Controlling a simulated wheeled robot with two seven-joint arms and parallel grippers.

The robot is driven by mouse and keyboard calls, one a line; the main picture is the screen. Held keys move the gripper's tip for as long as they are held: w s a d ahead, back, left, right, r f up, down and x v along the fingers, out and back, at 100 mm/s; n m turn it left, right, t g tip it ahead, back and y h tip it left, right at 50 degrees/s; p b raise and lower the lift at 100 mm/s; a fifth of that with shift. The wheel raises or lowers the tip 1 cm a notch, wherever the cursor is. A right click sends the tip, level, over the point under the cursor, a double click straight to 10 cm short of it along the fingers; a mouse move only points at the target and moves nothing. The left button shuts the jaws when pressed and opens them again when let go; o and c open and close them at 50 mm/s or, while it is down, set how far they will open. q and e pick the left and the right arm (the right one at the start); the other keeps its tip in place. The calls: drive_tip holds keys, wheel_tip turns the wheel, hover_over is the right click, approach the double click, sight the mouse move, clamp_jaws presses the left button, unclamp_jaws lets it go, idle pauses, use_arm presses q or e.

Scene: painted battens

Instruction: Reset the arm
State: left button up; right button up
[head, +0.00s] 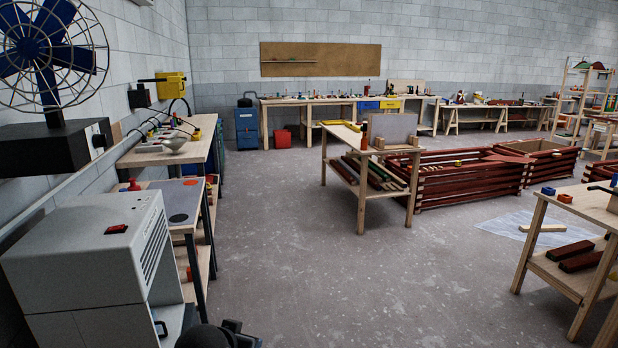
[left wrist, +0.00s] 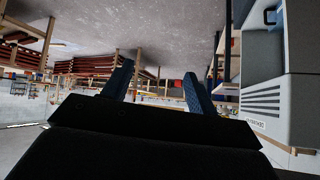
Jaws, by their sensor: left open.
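My left gripper (head: 238,331) shows only in part at the bottom edge of the head view, dark and low over the floor, just right of the grey machine. In the left wrist view its two blue-faced fingers (left wrist: 158,88) stand well apart with nothing between them. That view looks upside down, with the floor at the top. My right gripper and arm are in neither view.
A grey box-shaped machine (head: 88,262) stands close at the left, with a workbench (head: 187,232) behind it. A caged fan (head: 50,55) is above. Stacked red-brown battens (head: 465,180) and a wooden table (head: 360,155) stand farther off. The central floor (head: 310,260) is clear.

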use_arm(q)
drive_tip(key=s+f+g+p, duration=0.1)
drive_tip(key=s+f+g, duration=0.1)
drive_tip(key=s+f, duration=0.5)
drive_tip(key=s+f+g, duration=0.2)
drive_tip(key=s+f, duration=0.5)
drive_tip(key=s, duration=0.6)
drive_tip(key=s+d+f+g+p, duration=0.1)
drive_tip(key=s+f+g, duration=0.2)
drive_tip(key=s+f, duration=0.4)
drive_tip(key=s, duration=0.4)
drive_tip(key=shift+f+n+p, duration=0.3)
drive_tip(key=shift+f+p, duration=0.05)
